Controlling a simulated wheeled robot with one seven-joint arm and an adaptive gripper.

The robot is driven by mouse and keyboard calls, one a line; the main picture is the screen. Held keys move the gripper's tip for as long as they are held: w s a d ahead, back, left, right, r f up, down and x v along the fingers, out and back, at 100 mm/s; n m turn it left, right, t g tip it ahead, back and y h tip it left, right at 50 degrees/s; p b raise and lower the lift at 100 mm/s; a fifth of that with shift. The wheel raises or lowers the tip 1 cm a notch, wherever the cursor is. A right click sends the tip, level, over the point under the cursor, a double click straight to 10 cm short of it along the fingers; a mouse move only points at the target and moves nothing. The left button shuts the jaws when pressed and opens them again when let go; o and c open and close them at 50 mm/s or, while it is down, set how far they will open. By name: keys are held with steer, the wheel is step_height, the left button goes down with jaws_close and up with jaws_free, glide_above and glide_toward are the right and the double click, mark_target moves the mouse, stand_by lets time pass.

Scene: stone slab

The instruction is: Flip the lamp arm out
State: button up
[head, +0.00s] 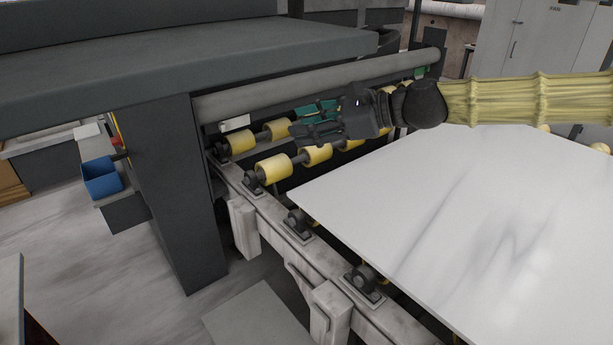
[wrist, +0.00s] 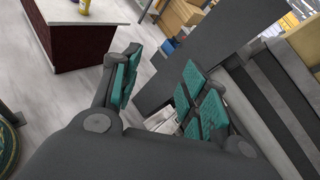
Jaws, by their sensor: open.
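I cannot make out a lamp arm for certain in either view. My gripper (head: 312,120) is at the end of my arm, which reaches in from the right in the head view. It is over the yellow rollers, below the dark overhanging machine bed. In the wrist view my gripper (wrist: 160,92) has its teal-padded fingers spread apart, with nothing between them. A small white box (head: 235,123) sits by the dark upright, left of my gripper and apart from it; I cannot tell what it is.
A white stone slab (head: 440,205) lies on the roller frame (head: 265,205) at right. A dark upright (head: 170,185) and a grey pipe (head: 300,88) bound the space near my gripper. A blue bin (head: 101,178) is at left.

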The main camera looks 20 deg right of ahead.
step_height(320, 180, down, 12)
steer(key=n+h, duration=0.1)
steer(key=h, duration=0.1)
steer(key=shift+s+a+n+g, duration=0.3)
steer(key=shift+s+n, duration=0.05)
steer(key=shift+n, duration=0.05)
